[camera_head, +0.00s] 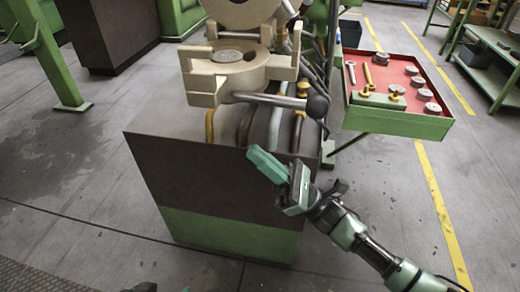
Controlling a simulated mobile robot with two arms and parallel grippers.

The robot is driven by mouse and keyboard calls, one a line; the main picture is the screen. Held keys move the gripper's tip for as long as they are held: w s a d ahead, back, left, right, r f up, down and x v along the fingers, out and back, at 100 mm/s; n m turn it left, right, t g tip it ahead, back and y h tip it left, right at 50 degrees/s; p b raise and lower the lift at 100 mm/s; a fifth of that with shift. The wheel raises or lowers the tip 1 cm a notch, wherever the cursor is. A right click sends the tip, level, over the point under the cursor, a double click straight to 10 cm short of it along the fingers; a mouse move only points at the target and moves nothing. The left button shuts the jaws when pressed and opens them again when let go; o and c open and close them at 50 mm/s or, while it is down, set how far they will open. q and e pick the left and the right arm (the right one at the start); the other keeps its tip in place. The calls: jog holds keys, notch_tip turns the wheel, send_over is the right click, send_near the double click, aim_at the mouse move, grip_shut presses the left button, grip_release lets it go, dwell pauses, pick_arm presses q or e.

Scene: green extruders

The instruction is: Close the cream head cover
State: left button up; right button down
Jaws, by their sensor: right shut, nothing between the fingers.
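The cream head (205,85) of the extruder stands on a grey-brown base at the upper middle. A round cream part (240,14), cut off by the top edge, stands raised above it; it looks like the head cover, standing open. The head's round opening (228,56) shows a grey disc inside. My left gripper is not in view.
A red-lined green tray (436,124) with metal discs and tools stands to the right. The brown and green base (215,190) fills the middle below the head. Several curved pipes (246,124) run under the lever.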

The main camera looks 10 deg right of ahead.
pick_arm(q)
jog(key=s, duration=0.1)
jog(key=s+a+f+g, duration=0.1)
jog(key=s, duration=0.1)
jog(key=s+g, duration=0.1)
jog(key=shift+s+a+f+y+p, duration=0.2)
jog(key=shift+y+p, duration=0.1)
jog(key=shift+p, duration=0.05)
pick_arm(e)
jog(key=w+a+r, duration=0.1)
jog(key=a+r, duration=0.3)
jog(key=r, duration=0.5)
jog(key=shift+w+a, duration=0.3)
jog(key=shift+a, duration=0.1)
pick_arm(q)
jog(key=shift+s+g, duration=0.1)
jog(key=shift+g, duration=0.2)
pick_arm(e)
jog(key=shift+r, duration=0.1)
